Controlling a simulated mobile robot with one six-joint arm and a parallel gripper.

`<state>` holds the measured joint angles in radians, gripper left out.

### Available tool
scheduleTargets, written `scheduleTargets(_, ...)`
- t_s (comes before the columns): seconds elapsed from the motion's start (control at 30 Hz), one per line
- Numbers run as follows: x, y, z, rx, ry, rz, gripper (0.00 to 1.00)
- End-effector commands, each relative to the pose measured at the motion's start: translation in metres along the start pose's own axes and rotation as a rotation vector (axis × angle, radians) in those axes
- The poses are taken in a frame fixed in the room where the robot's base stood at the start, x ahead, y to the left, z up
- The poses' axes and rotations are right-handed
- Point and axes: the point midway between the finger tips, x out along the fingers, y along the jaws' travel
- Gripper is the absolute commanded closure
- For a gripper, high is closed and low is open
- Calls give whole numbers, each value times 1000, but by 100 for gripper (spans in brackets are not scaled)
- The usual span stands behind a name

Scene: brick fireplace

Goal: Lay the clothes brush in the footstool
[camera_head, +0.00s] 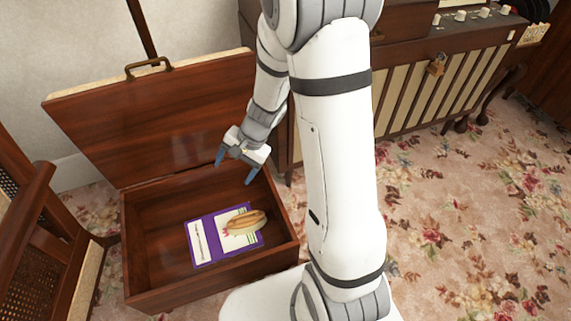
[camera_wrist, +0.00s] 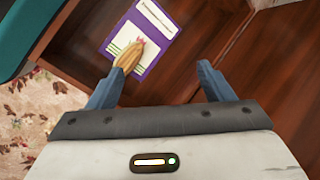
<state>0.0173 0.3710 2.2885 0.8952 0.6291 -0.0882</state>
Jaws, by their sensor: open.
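The footstool (camera_head: 135,246) is an open wooden box with its padded lid raised against the wall. Inside it, the clothes brush (camera_head: 246,222), a tan wooden oval, lies on a purple and white booklet or card (camera_head: 204,252) on the box floor. My gripper (camera_head: 236,170) is open and empty above the back right part of the box, apart from the brush. In the wrist view the brush (camera_wrist: 129,57) shows beyond the left finger, which hides its near end. The fingers (camera_wrist: 158,82) have nothing between them but box floor.
A wooden chair (camera_head: 28,215) stands close on the left of the footstool. A wooden cabinet with knobs and a slatted front (camera_head: 440,85) stands behind on the right. The floral carpet (camera_head: 470,220) at the right is clear.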

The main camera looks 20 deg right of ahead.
Motion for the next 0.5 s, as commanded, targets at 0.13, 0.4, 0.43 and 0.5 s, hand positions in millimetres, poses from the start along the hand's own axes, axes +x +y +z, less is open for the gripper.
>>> scheduleTargets(0.13,-56,9,36,-228,27,65,26)
scheduleTargets(0.4,-137,57,84,-559,118,269,26)
scheduleTargets(0.43,-144,62,88,-585,129,293,26)
scheduleTargets(0.5,-158,74,94,-637,156,344,26)
